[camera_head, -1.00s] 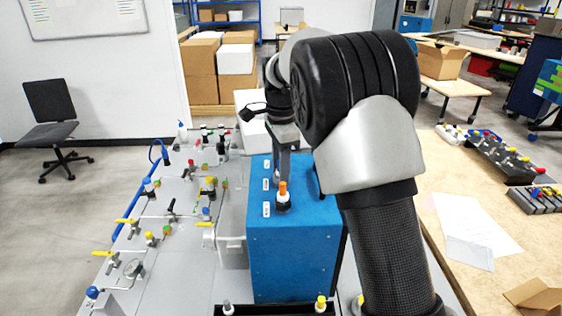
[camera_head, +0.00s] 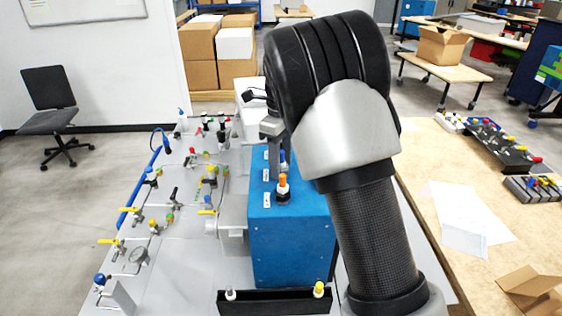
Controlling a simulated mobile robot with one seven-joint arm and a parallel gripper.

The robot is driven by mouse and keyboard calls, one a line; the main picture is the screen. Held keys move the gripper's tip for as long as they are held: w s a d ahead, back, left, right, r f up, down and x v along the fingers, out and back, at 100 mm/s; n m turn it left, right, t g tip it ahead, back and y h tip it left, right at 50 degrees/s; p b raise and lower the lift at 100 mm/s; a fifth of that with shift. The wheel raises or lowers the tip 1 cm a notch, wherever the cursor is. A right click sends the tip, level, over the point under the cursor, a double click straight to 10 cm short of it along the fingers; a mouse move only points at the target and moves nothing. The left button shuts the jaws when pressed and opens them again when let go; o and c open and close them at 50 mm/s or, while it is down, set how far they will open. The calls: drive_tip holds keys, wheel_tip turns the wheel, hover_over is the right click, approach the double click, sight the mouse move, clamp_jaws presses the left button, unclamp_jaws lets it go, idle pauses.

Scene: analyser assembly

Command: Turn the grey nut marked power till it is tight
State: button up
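The blue analyser box (camera_head: 290,240) stands in the middle, with small white labels (camera_head: 266,200) along the left of its top. The label text is too small to read. An orange-capped connector (camera_head: 282,183) with a white collar and dark base stands upright near the front of the top. A blue-topped fitting (camera_head: 283,157) shows behind it. My gripper (camera_head: 273,170) points down over the box top, behind and left of the orange-capped connector. Its fingertips are small and partly hidden, so I cannot tell whether they hold anything. I cannot make out the grey nut marked power.
A grey panel (camera_head: 180,255) with several valves, pipes and gauges lies left of the box. A black tray (camera_head: 275,301) with white- and yellow-capped fittings is in front. A wooden table (camera_head: 415,155) with papers and racks of fittings is at right. My arm covers the box's right side.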

drive_tip(key=n, duration=1.3)
drive_tip(key=shift+n, duration=0.4)
drive_tip(key=n, duration=0.5)
drive_tip(key=shift+n, duration=0.3)
drive_tip(key=n, duration=0.4)
drive_tip(key=shift+n, duration=0.3)
